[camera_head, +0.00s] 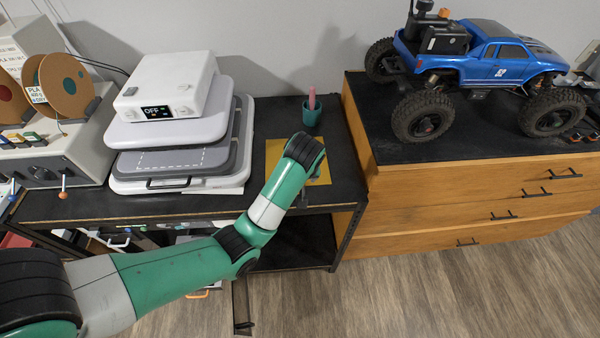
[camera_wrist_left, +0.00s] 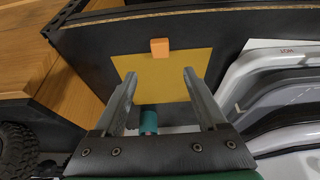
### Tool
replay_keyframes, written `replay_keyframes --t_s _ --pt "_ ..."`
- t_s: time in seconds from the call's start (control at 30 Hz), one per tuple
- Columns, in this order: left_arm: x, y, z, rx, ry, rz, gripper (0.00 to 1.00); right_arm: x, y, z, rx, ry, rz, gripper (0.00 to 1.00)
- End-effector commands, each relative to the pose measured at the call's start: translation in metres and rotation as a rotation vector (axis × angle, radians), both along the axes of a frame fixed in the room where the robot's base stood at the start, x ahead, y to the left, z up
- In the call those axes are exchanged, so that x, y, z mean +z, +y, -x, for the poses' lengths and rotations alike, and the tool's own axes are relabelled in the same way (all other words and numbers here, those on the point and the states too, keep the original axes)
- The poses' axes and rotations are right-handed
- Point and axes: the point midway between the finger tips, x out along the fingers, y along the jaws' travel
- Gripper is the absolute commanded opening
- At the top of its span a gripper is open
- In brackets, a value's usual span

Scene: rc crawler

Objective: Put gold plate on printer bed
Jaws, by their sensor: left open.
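The gold plate (camera_head: 272,152) lies flat on the black workbench, right of the printer, partly hidden by my left arm. In the left wrist view the gold plate (camera_wrist_left: 165,80) has a small orange tab (camera_wrist_left: 160,48) at one edge. My left gripper (camera_wrist_left: 160,76) is open, its fingers spread over the plate with nothing between the tips. Its fingers are mostly hidden behind the arm in the head view. The printer (camera_head: 165,85) is white, and its grey bed (camera_head: 180,160) carries a dashed white outline. My right gripper is out of view.
A teal cup (camera_head: 312,114) with a pink item stands behind the plate. Left of the printer are filament spools (camera_head: 68,85) and a grey box. A blue crawler truck (camera_head: 490,60) stands on the wooden drawer cabinet (camera_head: 450,195) at right.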

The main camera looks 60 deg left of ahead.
Motion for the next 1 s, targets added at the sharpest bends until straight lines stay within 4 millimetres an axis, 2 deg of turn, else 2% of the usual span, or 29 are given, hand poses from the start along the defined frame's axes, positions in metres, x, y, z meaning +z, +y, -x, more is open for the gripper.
replay_keyframes --t_s 0.03,0.1,0.5,0.57,0.63,0.67,0.73,0.77,0.8,0.83,0.87,0.9,0.93,0.97,1.0 --pt "0.008 -0.002 0.001 -0.001 0.000 0.000 0.74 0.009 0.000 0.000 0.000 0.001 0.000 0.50" --pt "0.009 -0.003 0.001 -0.001 0.000 0.000 0.74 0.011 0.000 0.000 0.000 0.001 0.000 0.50" --pt "0.008 -0.003 0.001 0.002 -0.004 -0.003 0.74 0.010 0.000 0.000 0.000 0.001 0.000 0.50" --pt "0.013 0.002 -0.003 0.025 -0.032 -0.029 0.74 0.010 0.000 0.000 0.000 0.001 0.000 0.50" --pt "0.032 0.017 -0.014 0.096 -0.127 -0.107 0.74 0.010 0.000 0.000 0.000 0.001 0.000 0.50" --pt "0.045 0.027 -0.021 0.141 -0.193 -0.159 0.74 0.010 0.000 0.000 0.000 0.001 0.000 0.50" --pt "0.094 0.054 -0.036 0.269 -0.406 -0.313 0.74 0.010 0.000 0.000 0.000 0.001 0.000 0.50" --pt "0.122 0.065 -0.041 0.325 -0.519 -0.388 0.74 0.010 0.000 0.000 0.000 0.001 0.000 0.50" --pt "0.165 0.077 -0.044 0.395 -0.686 -0.492 0.74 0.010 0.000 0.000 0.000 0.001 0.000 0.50" --pt "0.199 0.084 -0.043 0.438 -0.815 -0.569 0.74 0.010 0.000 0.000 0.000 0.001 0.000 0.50" --pt "0.235 0.087 -0.040 0.473 -0.950 -0.644 0.74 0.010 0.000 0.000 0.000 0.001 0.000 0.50" --pt "0.283 0.085 -0.033 0.502 -1.127 -0.739 0.74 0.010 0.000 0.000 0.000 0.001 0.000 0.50" --pt "0.317 0.081 -0.025 0.511 -1.258 -0.805 0.74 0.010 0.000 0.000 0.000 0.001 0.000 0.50" --pt "0.351 0.072 -0.015 0.507 -1.385 -0.871 0.74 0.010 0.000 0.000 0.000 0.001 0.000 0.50" --pt "0.394 0.057 -0.001 0.484 -1.553 -0.953 0.74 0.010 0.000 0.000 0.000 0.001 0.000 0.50"
